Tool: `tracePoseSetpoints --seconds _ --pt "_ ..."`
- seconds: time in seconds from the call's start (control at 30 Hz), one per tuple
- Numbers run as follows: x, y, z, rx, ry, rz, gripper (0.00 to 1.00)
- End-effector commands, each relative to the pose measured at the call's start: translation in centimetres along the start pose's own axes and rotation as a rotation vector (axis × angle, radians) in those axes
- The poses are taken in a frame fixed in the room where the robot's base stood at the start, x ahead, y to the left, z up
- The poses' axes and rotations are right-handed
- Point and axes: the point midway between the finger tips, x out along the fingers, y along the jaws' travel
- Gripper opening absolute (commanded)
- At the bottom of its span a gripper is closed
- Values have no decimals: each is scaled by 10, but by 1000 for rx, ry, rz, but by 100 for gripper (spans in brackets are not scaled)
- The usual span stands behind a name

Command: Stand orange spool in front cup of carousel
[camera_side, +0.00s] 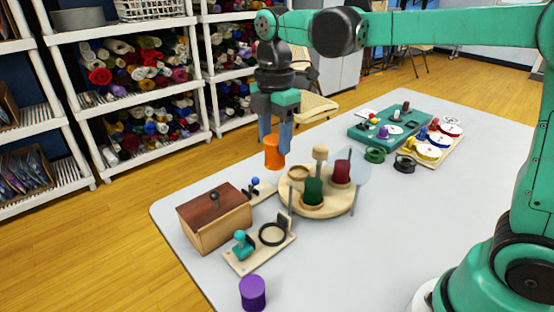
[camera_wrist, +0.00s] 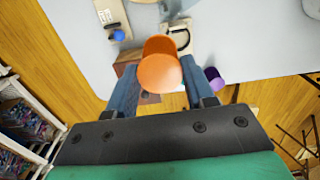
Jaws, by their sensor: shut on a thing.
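The orange spool (camera_side: 274,153) is held upright between the blue fingers of my gripper (camera_side: 274,138), in the air beside the carousel's left-back side. In the wrist view the orange spool (camera_wrist: 159,68) sits between the two fingertips of my gripper (camera_wrist: 163,85). The carousel (camera_side: 335,205) is a round wooden disc with a central knob post (camera_side: 320,155). A green spool (camera_side: 313,190) and a dark red spool (camera_side: 341,172) stand in its cups. A cup at its left (camera_side: 298,173) looks empty. The wrist view shows little of the carousel.
A purple spool (camera_side: 253,293) stands near the table's front. A teal tray (camera_side: 390,126) and a board of coloured discs (camera_side: 432,145) lie behind right.

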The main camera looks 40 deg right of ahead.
Motion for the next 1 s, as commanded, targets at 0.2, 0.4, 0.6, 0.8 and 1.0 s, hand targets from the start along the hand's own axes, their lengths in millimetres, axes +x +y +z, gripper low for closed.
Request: tracePoseSetpoints --seconds 0.2,0.4,0.6,0.8,1.0 --pt "0 33 55 7 0 0 14" --pt "2 51 104 5 0 0 14" --pt "15 57 127 -2 0 0 14" --pt "38 56 126 -2 0 0 14" --pt "54 56 126 -1 0 0 14"
